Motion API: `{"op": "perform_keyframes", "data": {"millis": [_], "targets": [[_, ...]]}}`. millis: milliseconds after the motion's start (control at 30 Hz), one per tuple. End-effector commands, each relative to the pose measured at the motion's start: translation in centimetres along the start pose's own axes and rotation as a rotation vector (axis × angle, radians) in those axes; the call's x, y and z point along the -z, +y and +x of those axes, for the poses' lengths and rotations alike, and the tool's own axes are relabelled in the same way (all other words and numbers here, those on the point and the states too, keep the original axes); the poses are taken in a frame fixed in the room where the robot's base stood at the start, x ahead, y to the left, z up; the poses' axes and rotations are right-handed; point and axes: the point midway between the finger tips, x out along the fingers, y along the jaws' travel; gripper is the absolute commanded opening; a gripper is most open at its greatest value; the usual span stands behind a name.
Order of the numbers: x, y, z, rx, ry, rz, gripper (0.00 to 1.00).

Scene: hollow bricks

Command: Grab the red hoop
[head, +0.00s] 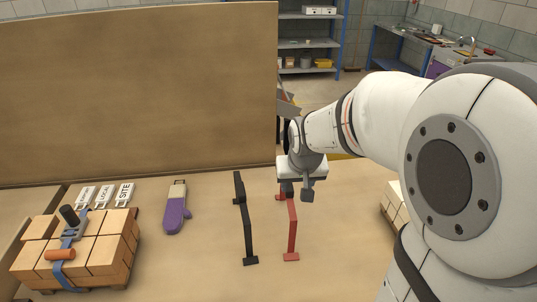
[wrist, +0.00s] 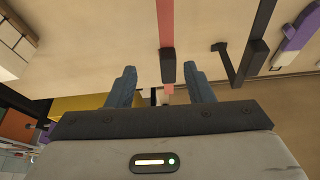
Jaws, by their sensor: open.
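The red hoop (head: 292,228) stands on the tan surface as a thin upright bracket, right of a similar black hoop (head: 243,215). In the wrist view the red hoop (wrist: 166,25) runs down from the top edge, and a dark block on it lies between the fingertip lines. My gripper (head: 298,191) is over the far end of the red hoop, covering part of it. In the wrist view my gripper (wrist: 163,82) has its two blue-grey fingers wide apart, one on each side of the hoop. I cannot tell how far below the fingertips the hoop is.
A purple-handled tool (head: 177,210) lies left of the black hoop. More pale bricks (head: 394,205) are at the right. A tall brown panel (head: 140,90) rises behind.

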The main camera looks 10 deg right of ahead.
Motion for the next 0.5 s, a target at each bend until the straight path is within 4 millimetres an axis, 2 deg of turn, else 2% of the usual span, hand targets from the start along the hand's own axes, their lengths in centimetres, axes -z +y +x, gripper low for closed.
{"op": "perform_keyframes", "data": {"millis": [33, 167, 500], "targets": [[0.9, -0.1, 1.0, 0.0, 0.004, 0.002, 0.47], [2.3, -0.2, 2.5, -0.001, 0.017, 0.006, 0.47], [2.7, -0.4, 5.6, 0.0, 0.02, 0.007, 0.47]]}}
